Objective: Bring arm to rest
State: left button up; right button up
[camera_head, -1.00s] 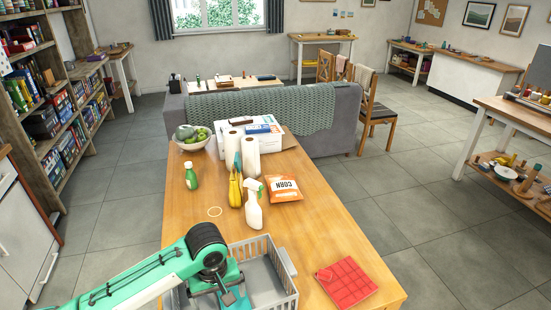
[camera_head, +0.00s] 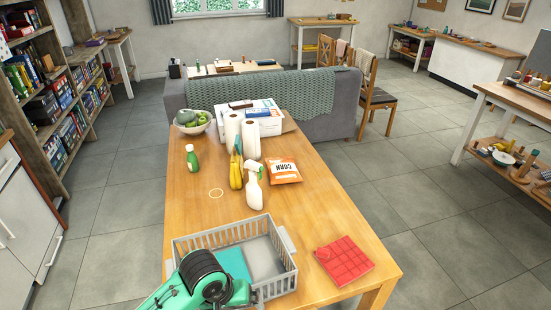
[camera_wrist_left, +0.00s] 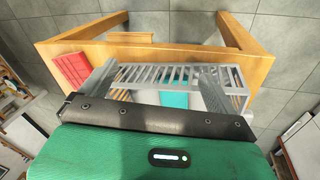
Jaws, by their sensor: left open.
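My left arm (camera_head: 205,280) comes in at the bottom of the head view, its green and black wrist in front of the near left corner of the grey crate. My left gripper (camera_wrist_left: 157,72) shows in the left wrist view with its two grey fingers spread apart. Nothing shows between the fingertips except the crate and table beyond. The grey slatted crate (camera_head: 209,238) stands on the near end of the wooden table (camera_head: 190,218). A teal flat item (camera_head: 233,262) and a grey area show inside it. My right gripper is in neither view.
A red sectioned tray (camera_head: 343,260) lies right of the crate. Farther back stand a spray bottle (camera_head: 254,190), bananas (camera_head: 236,172), an orange corn packet (camera_head: 283,171), a green bottle (camera_head: 192,158) and paper rolls (camera_head: 250,138). The table's left middle is mostly clear.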

pick_arm(q)
jog(key=s+a+f+m+t+y, duration=0.2)
jog(key=s+a+f+m, duration=0.15)
jog(key=s+a, duration=1.15)
notch_tip(320, 180, down, 37)
jog(key=s+d+g+b, duration=0.1)
jog(key=s+b, duration=0.1)
jog(key=b, duration=0.4)
jog(key=s+a+f+b, duration=0.1)
jog(key=s+f+b, duration=0.1)
jog(key=s+f, duration=0.7)
jog(key=s+a+f+g+b, duration=0.1)
jog(key=s+a+f+b, duration=0.1)
jog(key=s+f, duration=0.7)
notch_tip(320, 180, down, 5)
jog(key=shift+s+f+y, duration=0.1)
jog(key=shift+s+y, duration=0.05)
jog(key=shift+y, duration=0.15)
